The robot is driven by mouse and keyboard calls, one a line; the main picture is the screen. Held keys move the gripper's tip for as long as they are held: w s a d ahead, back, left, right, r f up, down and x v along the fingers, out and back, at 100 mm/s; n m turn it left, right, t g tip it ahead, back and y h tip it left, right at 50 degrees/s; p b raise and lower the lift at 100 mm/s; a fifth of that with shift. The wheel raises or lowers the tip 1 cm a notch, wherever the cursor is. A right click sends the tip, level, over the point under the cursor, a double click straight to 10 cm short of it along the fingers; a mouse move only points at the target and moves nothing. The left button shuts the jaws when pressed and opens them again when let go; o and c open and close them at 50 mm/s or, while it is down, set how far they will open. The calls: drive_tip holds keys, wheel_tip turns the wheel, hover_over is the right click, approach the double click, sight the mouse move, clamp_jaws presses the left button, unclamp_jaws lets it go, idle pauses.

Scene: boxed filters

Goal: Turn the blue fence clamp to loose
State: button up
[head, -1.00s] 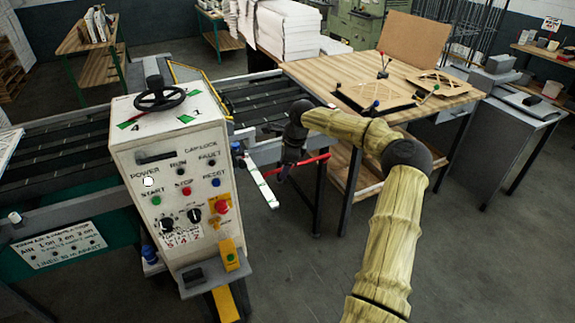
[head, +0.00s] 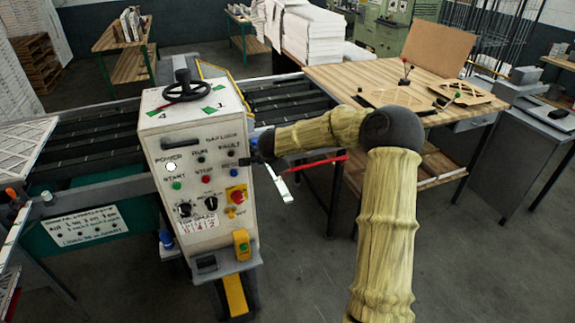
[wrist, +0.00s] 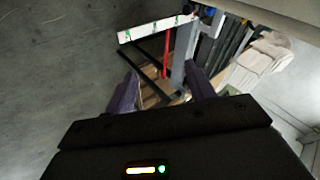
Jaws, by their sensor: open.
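My gripper (head: 258,146) is beside the upper right edge of the white control cabinet (head: 178,130), partly merged with the dark background. In the wrist view my gripper (wrist: 160,70) is open, with nothing between its dark fingers. In the head view that knob is hidden behind my gripper. Another blue knob (head: 165,239) sits low at the cabinet's left side. I cannot read the clamp's setting.
A red bar (head: 318,164) sticks out right of the cabinet, near the white strip (head: 279,184). A wooden table (head: 345,75) with frames stands behind my arm. The conveyor (head: 90,135) runs behind the cabinet. Floor at the lower right is clear.

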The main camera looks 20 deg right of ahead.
drive_tip(key=s+a+r+n+t+y, duration=0.1)
drive_tip(key=s+a+n+y, duration=0.2)
drive_tip(key=s+a+n, duration=0.8)
drive_tip(key=s+d+f+n+g+b, duration=0.1)
drive_tip(key=s+n+g, duration=0.3)
drive_tip(key=s, duration=1.9)
drive_tip(key=shift+s+d+f+n+g, duration=0.35)
drive_tip(key=shift+d+f+g, duration=0.25)
drive_tip(key=shift+g, duration=0.5)
